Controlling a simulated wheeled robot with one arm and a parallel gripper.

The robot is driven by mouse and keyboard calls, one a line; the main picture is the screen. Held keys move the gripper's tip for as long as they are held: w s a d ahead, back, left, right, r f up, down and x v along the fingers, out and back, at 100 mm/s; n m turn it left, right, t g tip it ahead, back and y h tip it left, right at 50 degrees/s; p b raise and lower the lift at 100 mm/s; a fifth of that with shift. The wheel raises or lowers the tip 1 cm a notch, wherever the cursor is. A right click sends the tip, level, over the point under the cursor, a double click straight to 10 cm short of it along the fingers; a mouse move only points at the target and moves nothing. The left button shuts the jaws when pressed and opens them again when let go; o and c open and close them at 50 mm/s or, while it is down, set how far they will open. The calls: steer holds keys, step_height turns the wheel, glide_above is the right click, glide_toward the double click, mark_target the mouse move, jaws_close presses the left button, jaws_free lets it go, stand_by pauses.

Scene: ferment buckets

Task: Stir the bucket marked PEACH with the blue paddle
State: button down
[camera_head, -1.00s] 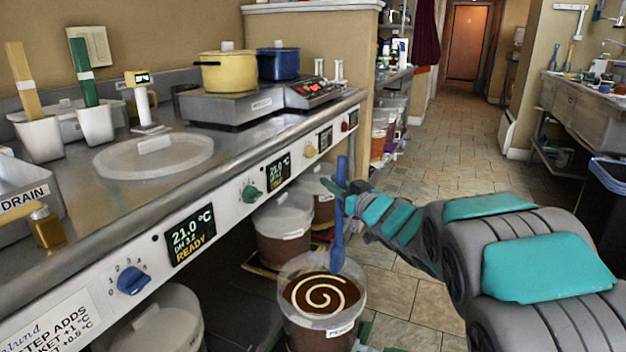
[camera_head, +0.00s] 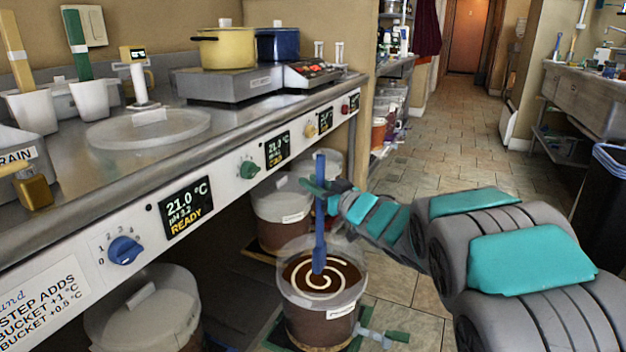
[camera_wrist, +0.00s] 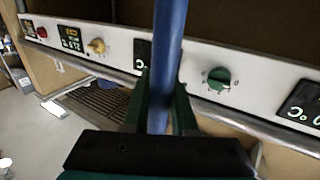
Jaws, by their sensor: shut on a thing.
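My gripper (camera_head: 325,187) is shut on the handle of the blue paddle (camera_head: 319,225), which stands upright. The wrist view also shows the blue handle (camera_wrist: 168,60) between my green fingers (camera_wrist: 160,105). The paddle's lower end is over the open bucket (camera_head: 320,318) and appears to meet the brown contents, which bear a pale spiral; I cannot tell how deep it sits.
A lidded bucket (camera_head: 150,310) is at the lower left and another (camera_head: 283,212) stands behind the open one, under the steel counter (camera_head: 60,225). A green-handled tap (camera_head: 388,338) is by the open bucket. Tiled floor at right is free beyond my arm.

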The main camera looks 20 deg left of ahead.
step_height(320, 180, down, 11)
steer(key=b, duration=0.4)
stand_by(0.4)
steer(key=shift+w+d+r, duration=0.1)
stand_by(0.4)
